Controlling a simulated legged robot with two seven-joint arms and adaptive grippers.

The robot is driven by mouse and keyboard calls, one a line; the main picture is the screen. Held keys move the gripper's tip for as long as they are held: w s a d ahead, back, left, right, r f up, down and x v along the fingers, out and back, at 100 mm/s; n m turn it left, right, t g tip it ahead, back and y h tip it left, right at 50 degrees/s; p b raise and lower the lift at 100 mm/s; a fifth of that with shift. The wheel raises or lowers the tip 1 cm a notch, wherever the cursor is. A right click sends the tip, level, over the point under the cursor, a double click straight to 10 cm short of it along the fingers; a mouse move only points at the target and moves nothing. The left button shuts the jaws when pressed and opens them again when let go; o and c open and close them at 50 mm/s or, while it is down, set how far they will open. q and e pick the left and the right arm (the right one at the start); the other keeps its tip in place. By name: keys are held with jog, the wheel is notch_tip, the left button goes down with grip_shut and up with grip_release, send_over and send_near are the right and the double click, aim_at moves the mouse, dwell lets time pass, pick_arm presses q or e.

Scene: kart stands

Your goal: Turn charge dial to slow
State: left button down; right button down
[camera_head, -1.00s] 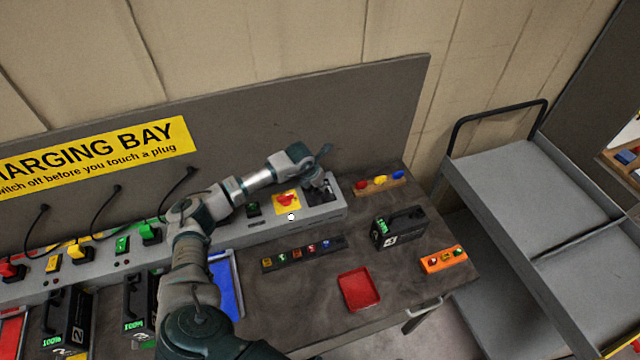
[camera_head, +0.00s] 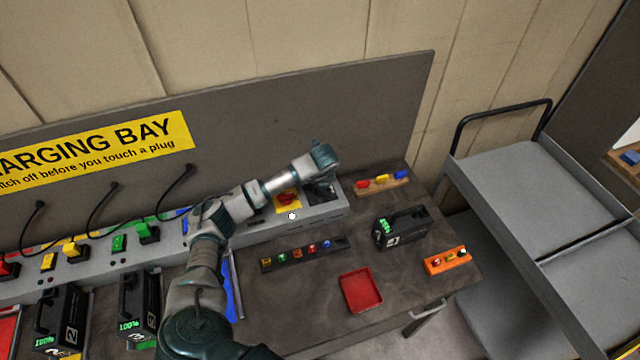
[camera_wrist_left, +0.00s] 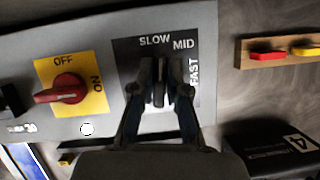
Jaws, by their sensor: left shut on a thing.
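The charge dial (camera_wrist_left: 160,90) is a dark knob on a black plate (camera_wrist_left: 127,52) marked SLOW, MID and FAST, at the right end of the grey charging panel (camera_head: 262,236). My left gripper (camera_wrist_left: 161,68) is over the plate, with its two fingers shut on the knob, one on each side. In the head view my left gripper (camera_head: 321,187) hides most of the dial. The fingers partly cover the knob, so I cannot tell which mark it points to. My right gripper is in neither view.
A red OFF/ON switch (camera_wrist_left: 68,89) on a yellow plate is just left of the dial. A wooden strip with coloured pieces (camera_head: 382,187), a black battery (camera_head: 400,229), an orange block (camera_head: 447,261) and a red tray (camera_head: 361,291) are on the bench. A grey cart (camera_head: 520,190) stands right.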

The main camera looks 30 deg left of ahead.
pick_arm(q)
jog(key=shift+s+f+n+g, duration=0.2)
jog(key=shift+f+n+g, duration=0.2)
jog(key=shift+n, duration=0.5)
jog(key=shift+d, duration=0.1)
jog(key=c, duration=1.2)
grip_release()
jog(key=shift+r, duration=0.1)
jog(key=shift+w+r, duration=0.1)
jog(key=shift+r, duration=0.15)
jog(key=shift+r, duration=0.3)
jog(key=v, duration=1.1)
jog(key=shift+d+f, duration=0.1)
jog(key=shift+d, duration=0.2)
